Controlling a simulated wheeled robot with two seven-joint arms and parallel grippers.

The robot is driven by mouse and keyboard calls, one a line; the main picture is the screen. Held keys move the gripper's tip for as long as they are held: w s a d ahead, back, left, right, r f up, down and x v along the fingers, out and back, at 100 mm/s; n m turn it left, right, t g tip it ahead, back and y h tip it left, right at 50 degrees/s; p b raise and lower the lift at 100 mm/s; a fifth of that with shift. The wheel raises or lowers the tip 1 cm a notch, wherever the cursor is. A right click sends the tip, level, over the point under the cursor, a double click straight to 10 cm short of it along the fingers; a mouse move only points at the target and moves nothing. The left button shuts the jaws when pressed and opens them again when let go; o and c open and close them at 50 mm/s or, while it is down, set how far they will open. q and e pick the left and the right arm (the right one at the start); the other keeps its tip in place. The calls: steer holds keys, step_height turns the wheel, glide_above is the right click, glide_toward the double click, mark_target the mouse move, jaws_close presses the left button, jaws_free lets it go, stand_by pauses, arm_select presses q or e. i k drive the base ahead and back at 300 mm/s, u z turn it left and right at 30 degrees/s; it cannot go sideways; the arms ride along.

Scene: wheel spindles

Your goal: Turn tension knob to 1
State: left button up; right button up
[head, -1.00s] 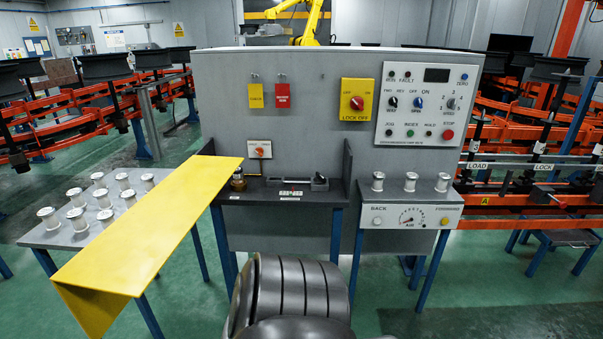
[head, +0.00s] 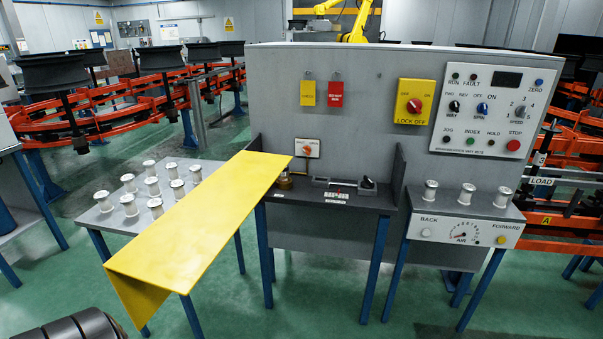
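No knob carries a readable tension label, so I cannot tell which one is the tension knob. A small orange knob (head: 307,150) sits on a white plate on the grey upright panel (head: 350,90). A dial knob (head: 520,111) marked with numbers and what looks like SPEED sits on the white control box (head: 492,111); its pointer setting is too small to read. A black knob-like part (head: 368,184) stands on the dark bench. Neither of my grippers is in view.
A yellow sloping board (head: 200,225) juts toward me at the left of the bench. Spools stand on a side table (head: 115,215) and on the air-gauge box (head: 465,230). A red lock-off switch (head: 414,105) is on the panel.

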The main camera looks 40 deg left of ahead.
mark_target(367, 183)
steer(key=u, duration=0.1)
steer(key=i, duration=1.3)
steer(key=u, duration=2.5)
